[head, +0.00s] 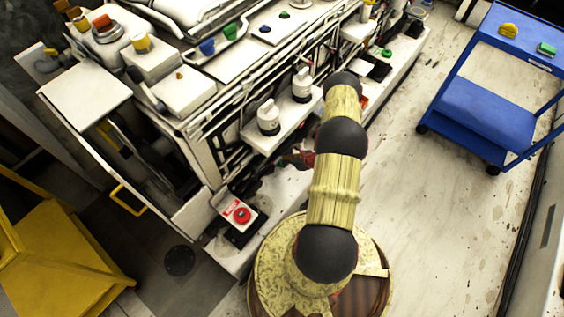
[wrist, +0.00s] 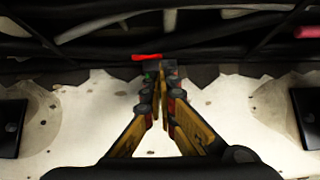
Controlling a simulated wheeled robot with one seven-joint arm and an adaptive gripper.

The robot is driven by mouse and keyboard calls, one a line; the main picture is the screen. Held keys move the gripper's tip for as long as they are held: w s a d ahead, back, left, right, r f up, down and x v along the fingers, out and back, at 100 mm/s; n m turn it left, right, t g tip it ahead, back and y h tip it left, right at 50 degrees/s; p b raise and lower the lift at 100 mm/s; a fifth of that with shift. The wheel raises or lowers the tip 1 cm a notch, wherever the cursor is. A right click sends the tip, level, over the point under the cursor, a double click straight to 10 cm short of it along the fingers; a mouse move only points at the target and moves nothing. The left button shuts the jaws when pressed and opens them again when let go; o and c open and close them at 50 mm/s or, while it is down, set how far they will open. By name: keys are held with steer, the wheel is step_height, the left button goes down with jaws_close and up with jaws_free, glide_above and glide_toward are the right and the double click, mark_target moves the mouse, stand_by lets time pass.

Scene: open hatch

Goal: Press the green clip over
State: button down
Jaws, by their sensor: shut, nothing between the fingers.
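Several small green parts show in the head view, and I cannot tell which is the clip. One green part (head: 231,30) is on the machine top beside a blue one. A green button (head: 284,15) is farther back, and another green part (head: 387,52) is at the machine's far right end. My gripper (wrist: 160,82) is shut and empty in the wrist view, its tips in front of dark bars and cables. A small red piece (wrist: 146,57) shows just beyond the tips. In the head view my arm hides part of the gripper, low by the machine's front.
A red button box (head: 240,214) stands at the machine's lower front. White knobs (head: 268,117) are on a shelf above my gripper. A blue cart (head: 490,115) is at right, and a yellow cart (head: 60,250) at lower left. The floor between machine and blue cart is clear.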

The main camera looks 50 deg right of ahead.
steer(key=shift+s+f, duration=0.15)
steer(key=shift+s, duration=0.05)
steer(key=shift+w+r, duration=0.2)
steer(key=shift+r, duration=0.15)
stand_by(0.4)
steer(key=shift+s+r+p, duration=0.4)
steer(key=shift+s, duration=0.1)
steer(key=shift+s+d+r+p, duration=0.1)
steer(key=shift+s+r+p, duration=0.3)
steer(key=shift+s, duration=0.45)
steer(key=shift+s+d+r+p, duration=0.1)
steer(key=shift+s+r+p, duration=0.25)
steer(key=shift+s+r, duration=0.35)
steer(key=shift+s+d+r+p, duration=0.1)
steer(key=shift+s+r+p, duration=0.25)
steer(key=shift+s, duration=0.6)
